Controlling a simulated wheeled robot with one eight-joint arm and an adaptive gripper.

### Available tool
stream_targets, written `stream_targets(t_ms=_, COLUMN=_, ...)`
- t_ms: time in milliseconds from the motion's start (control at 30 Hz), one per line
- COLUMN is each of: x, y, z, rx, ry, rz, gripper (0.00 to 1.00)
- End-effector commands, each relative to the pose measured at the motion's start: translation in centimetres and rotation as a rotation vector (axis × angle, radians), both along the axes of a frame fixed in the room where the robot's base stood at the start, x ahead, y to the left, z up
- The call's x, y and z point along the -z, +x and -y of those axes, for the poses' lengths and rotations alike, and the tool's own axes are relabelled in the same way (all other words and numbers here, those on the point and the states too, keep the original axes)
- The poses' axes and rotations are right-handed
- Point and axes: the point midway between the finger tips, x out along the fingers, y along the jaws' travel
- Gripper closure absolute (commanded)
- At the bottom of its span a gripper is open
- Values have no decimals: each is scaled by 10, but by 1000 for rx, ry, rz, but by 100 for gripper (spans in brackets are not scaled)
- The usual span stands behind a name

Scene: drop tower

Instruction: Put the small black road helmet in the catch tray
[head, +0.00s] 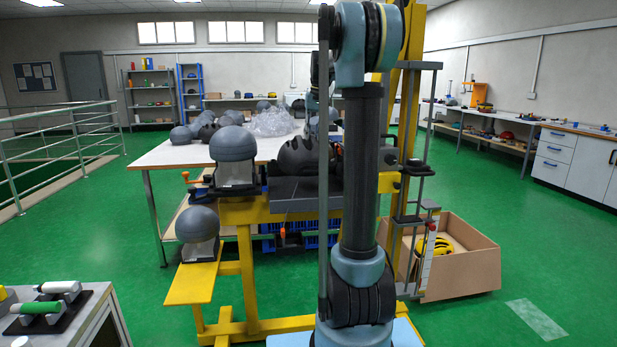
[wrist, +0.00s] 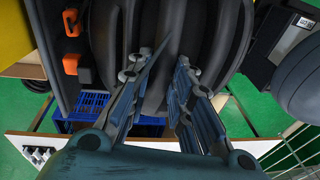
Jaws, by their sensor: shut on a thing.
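The small black road helmet (head: 297,156) has ribbed vents and is partly hidden behind my arm in the head view. It fills the upper middle of the wrist view (wrist: 215,35). My gripper (wrist: 162,75) is shut on one of its black ribs, with a finger on either side. In the head view my arm hides the gripper. The helmet is over a dark grey, flat-topped tray (head: 290,192) on the yellow tower frame, which looks like the catch tray. I cannot tell whether the helmet touches it.
A grey headform (head: 233,145) stands close left of the helmet; another (head: 197,224) sits on a lower yellow step. The yellow tower upright (head: 409,110) is to the right. A cardboard box (head: 465,270) holds a yellow helmet (head: 435,246). A white table (head: 178,153) stands behind.

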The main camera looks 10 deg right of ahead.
Motion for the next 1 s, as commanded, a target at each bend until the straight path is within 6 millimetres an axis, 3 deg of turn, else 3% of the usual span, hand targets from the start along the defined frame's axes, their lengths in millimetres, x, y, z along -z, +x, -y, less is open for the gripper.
stream_targets(t_ms=200, x=36, y=0, z=4, rx=5, ry=1, rz=-1, gripper=100)
stream_targets(t_ms=467, x=53, y=0, z=6, rx=7, ry=0, rz=0, gripper=100)
stream_targets(t_ms=700, x=83, y=0, z=6, rx=7, ry=0, rz=0, gripper=100)
stream_targets(t_ms=967, x=89, y=-1, z=6, rx=7, ry=0, rz=-1, gripper=100)
stream_targets(t_ms=1000, x=89, y=0, z=6, rx=7, ry=0, rz=-1, gripper=71)
